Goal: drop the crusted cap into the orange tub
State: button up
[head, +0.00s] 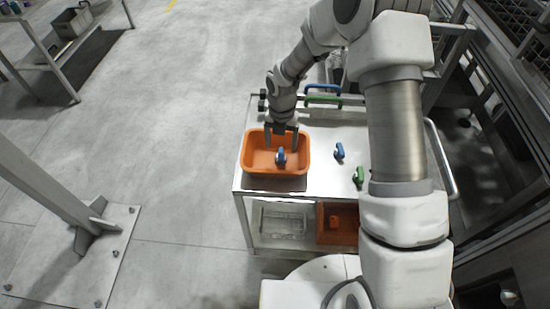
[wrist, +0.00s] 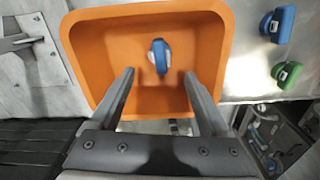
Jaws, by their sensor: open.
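The orange tub (head: 247,160) sits at the left end of the cart top; it also fills the upper middle of the wrist view (wrist: 90,60). A blue cap with a pale grey patch (wrist: 160,57) is inside the tub, also seen in the head view (head: 281,156). I take it as the crusted cap, though crust is hard to make out. My gripper (head: 281,146) points down over the tub. Its fingers (wrist: 158,76) are open and apart, with nothing between them; the cap lies beyond the tips.
Another blue cap (head: 339,151) and a green cap (head: 359,175) lie on the cart top (head: 315,180), right of the tub. Blue and green handles (head: 322,94) stand at the back. The lower shelf holds a clear tray (head: 283,220) and an orange bin (head: 345,237).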

notch_tip(320, 180, up, 18)
jog(key=shift+f, duration=0.25)
dwell(0.6)
jog(key=s+d+r+m+t+h, duration=0.1)
jog(key=s+d+r+m, duration=0.45)
jog(key=m, duration=0.25)
jog(key=s+d+r+m+t, duration=0.2)
jog(key=s+d+r+m, duration=0.25)
jog(key=r+m, duration=0.3)
jog(key=s+d+r+m+t, duration=0.1)
jog(key=s+d+m, duration=0.1)
jog(key=s+m, duration=0.5)
jog(key=s+d+r+m+t+y, duration=0.1)
jog(key=s+d+m, duration=0.1)
jog(key=s+m, duration=0.5)
jog(key=shift+s+d+r+m+t, duration=0.2)
jog(key=shift+r+m+t, duration=0.1)
jog(key=shift+m, duration=1.85)
